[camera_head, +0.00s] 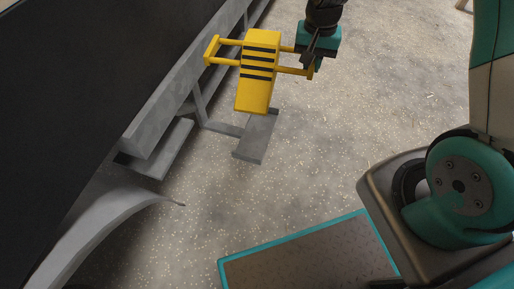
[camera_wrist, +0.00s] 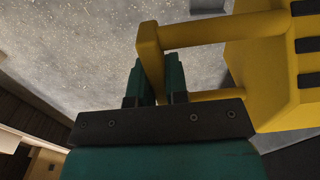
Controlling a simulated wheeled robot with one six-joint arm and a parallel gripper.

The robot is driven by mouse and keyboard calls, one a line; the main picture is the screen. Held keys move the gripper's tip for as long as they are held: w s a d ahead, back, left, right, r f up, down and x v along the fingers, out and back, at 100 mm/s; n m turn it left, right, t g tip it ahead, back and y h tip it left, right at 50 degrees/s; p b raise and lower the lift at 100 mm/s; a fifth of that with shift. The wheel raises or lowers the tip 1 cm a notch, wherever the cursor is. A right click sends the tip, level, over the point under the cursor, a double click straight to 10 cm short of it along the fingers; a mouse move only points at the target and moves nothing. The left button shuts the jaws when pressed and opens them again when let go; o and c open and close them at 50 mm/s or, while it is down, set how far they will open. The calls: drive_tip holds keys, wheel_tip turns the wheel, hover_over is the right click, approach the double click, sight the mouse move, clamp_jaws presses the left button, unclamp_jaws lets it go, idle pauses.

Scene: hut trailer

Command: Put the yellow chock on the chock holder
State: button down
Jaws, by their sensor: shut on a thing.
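The yellow chock (camera_head: 258,72) has black stripes and a yellow bar handle at each end. My gripper (camera_head: 312,62) is shut on its right-hand handle and holds the chock up off the floor. In the wrist view my gripper's fingers (camera_wrist: 157,82) close around the handle bar, and the body of the chock (camera_wrist: 270,60) fills the right side. A grey bracket (camera_head: 257,137), seemingly the chock holder, juts from the trailer's side frame below the chock. The chock hides part of it. The chock looks apart from it, though the height between them is hard to tell.
The dark trailer side (camera_head: 90,80) with its grey frame rail (camera_head: 170,105) runs along the left. A curved grey fender (camera_head: 95,225) is at the lower left. The speckled floor (camera_head: 370,110) is clear in the middle.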

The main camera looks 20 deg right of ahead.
wheel_tip(320, 180, down, 24)
drive_tip(key=m+b, duration=0.1)
drive_tip(key=b, duration=1.3)
drive_tip(key=shift+w, duration=0.2)
drive_tip(key=shift+f, duration=0.1)
drive_tip(key=shift+f, duration=0.1)
drive_tip(key=c, duration=1.1)
unclamp_jaws()
